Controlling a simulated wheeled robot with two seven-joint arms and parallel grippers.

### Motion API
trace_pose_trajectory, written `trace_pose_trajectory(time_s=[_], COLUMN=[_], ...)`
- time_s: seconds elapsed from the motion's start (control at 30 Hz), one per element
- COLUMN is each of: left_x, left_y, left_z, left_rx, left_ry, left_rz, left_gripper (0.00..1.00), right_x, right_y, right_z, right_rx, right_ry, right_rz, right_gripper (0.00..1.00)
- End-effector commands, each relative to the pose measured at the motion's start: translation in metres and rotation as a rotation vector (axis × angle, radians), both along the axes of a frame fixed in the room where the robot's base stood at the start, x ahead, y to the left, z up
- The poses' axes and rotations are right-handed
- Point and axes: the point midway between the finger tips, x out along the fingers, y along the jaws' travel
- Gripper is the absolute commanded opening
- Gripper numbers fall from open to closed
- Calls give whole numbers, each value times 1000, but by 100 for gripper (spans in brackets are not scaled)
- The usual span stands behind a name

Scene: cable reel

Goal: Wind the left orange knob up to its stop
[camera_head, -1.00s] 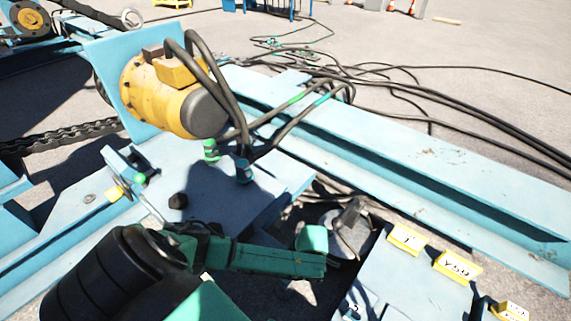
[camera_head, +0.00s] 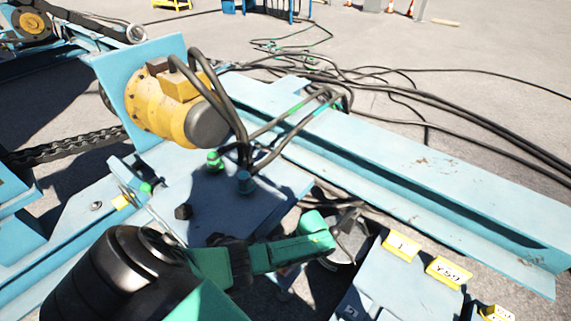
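I cannot make out an orange knob in the head view. An arm of mine comes in from the lower left, with a black joint and a green link (camera_head: 280,250) that ends in a green block. No gripper fingers show beyond it, so I cannot see whether either gripper is open or shut. A dark grey, cone-like part on a round base (camera_head: 350,240) lies beside the block, partly hidden. I cannot tell whether they touch. Pale blue panels with yellow labels (camera_head: 402,246) stand at the lower right.
A yellow motor (camera_head: 160,105) with black hoses stands on a blue frame at the upper left. A long blue beam (camera_head: 430,165) runs across to the right. Black cables (camera_head: 440,95) lie on the ground behind it. The paved ground farther back is mostly open.

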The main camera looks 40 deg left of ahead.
Motion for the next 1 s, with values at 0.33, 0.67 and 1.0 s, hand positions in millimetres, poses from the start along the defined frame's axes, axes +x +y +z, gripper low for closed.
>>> trace_pose_trajectory(time_s=[0.33,0.67,1.0], left_x=[1,1,0], left_y=[0,2,5], left_z=[0,1,1], left_rx=[-3,-3,-3], left_ry=[2,1,1], left_rz=[330,644,967], left_gripper=[10,10,10], right_x=[-8,-13,-20], right_y=[-4,-6,-9], right_z=[-10,-16,-24], right_rx=[-5,-9,-13], right_ry=[4,6,1], right_rz=[-3,-3,3], right_gripper=[50,50,50])
